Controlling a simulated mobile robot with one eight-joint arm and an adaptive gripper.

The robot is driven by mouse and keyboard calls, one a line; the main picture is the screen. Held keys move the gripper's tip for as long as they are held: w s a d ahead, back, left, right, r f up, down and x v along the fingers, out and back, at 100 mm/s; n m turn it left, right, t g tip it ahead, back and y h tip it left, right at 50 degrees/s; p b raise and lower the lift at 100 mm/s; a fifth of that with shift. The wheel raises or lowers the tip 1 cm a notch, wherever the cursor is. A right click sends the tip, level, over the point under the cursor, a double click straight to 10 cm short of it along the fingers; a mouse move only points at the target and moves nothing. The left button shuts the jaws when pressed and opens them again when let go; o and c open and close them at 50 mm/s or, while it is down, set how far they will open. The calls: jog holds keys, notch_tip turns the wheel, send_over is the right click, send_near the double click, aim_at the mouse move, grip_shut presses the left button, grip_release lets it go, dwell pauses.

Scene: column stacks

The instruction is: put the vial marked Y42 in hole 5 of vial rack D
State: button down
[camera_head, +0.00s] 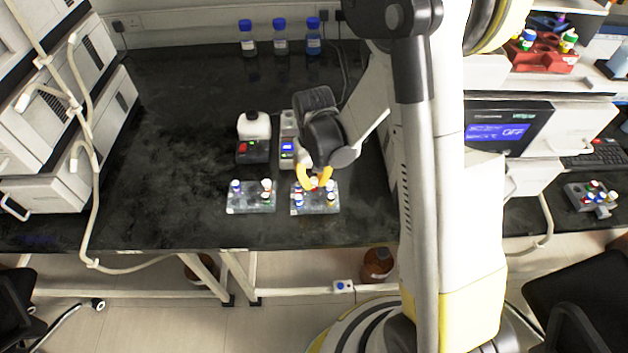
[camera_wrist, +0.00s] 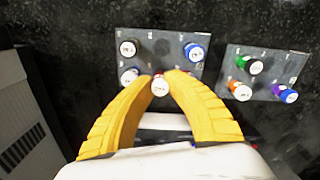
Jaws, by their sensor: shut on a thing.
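My gripper (camera_head: 315,181) is over the right-hand of two small grey vial racks (camera_head: 319,208) on the dark bench. In the wrist view its yellow fingers (camera_wrist: 160,84) are shut on a red-collared vial (camera_wrist: 159,88) with a white top; the mark is too small to read. That rack (camera_wrist: 160,57) also holds a black-collared vial (camera_wrist: 128,48) and blue-collared vials (camera_wrist: 194,53). I cannot tell whether the held vial is clear of its hole. The other rack (camera_wrist: 262,63) holds green, orange and purple vials. Rack letters, hole numbers and Y42 are not legible.
A device with a white-topped bottle (camera_head: 254,125) and an instrument with a blue display (camera_head: 288,148) stand behind the racks. Blue-capped bottles (camera_head: 280,37) stand at the back. Another rack (camera_head: 590,198) is at far right. The bench's left middle is clear.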

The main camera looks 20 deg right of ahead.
jog(key=shift+f, duration=0.25)
dwell(0.4)
jog(key=shift+f+b, duration=0.4)
jog(key=shift+b, duration=0.2)
jog(key=c, duration=1.1)
grip_release()
jog(key=shift+c, duration=0.2)
jog(key=shift+r+p, duration=1.95)
jog(key=shift+r, duration=1.05)
